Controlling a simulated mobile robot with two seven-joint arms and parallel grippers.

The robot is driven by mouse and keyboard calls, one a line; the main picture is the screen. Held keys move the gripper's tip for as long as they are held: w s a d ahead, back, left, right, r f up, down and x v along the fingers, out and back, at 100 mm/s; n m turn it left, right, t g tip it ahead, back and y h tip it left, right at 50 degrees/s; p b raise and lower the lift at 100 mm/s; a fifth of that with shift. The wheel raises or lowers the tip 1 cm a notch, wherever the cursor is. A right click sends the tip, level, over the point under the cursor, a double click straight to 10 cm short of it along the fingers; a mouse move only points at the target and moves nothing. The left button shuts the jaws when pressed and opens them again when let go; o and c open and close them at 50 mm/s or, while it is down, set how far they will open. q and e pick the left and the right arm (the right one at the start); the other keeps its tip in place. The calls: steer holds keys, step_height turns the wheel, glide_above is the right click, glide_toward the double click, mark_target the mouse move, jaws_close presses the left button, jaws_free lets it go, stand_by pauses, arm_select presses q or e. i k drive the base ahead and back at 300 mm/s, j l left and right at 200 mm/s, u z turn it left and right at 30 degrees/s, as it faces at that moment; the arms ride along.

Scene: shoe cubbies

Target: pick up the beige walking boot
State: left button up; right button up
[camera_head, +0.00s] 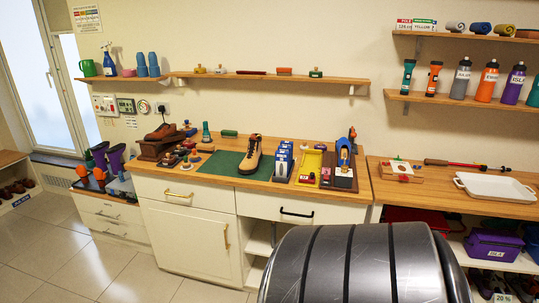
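The beige walking boot (250,156) stands upright on a green mat (222,166) on the wooden counter (300,187). Its dark collar is at the top and its sole rests on the mat. Nothing touches it from above. Neither of my grippers is in the picture.
A brown shoe (162,131) sits on a wooden stand at the left of the counter, near small coloured items. Blue-and-white boxes (283,163), a yellow tray (309,167) and a blue tool (345,154) stand right of the boot. A shelf (240,76) hangs above.

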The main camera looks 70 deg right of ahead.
mark_target(250, 163)
steer(key=i+l+z, duration=0.1)
steer(key=i+z, duration=0.15)
steer(key=z, duration=0.2)
steer(key=i+z, duration=0.25)
steer(key=z, duration=0.15)
steer(key=i+z, duration=0.25)
steer(key=z, duration=0.2)
steer(key=i+j+z, duration=0.25)
steer(key=z, duration=0.2)
